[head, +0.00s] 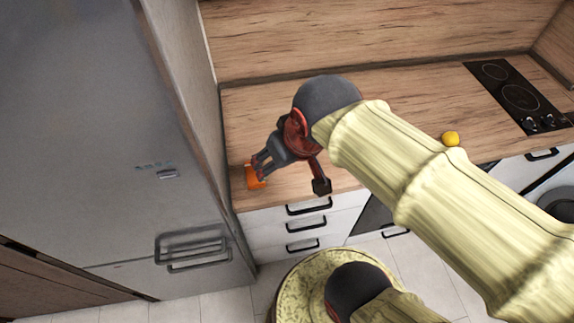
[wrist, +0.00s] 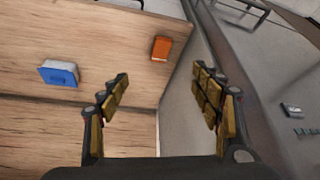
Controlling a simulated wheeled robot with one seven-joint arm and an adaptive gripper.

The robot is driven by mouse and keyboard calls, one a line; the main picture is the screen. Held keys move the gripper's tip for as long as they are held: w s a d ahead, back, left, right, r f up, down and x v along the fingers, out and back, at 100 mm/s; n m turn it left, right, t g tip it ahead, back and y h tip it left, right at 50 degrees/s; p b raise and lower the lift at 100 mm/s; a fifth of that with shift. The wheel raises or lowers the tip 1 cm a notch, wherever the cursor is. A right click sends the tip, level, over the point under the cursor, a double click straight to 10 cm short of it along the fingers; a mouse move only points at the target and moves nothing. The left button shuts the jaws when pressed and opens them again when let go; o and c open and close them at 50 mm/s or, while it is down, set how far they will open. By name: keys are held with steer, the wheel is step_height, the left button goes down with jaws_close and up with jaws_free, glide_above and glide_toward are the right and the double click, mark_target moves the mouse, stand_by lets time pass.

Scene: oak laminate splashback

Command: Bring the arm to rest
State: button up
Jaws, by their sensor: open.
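My arm reaches over the wooden worktop (head: 400,124) in the head view. My gripper (head: 259,164) is at the left end of the worktop, close to the tall fridge. In the wrist view my gripper (wrist: 163,82) has its two padded fingers spread wide, with nothing between them. A small orange block (head: 255,179) shows just past the fingertips in the head view. In the wrist view the orange block (wrist: 161,49) lies on the wood beyond the fingers, apart from them.
A grey fridge (head: 85,130) and its side panel stand close on the left. A blue box (wrist: 60,74) lies on the wood in the wrist view. A yellow fruit (head: 451,138) and black hob (head: 517,97) are to the right. Drawers (head: 270,234) are below.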

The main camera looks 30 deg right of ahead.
steer(key=shift+s+t, duration=0.3)
steer(key=shift+s, duration=0.85)
step_height(320, 180, down, 3)
steer(key=b, duration=0.3)
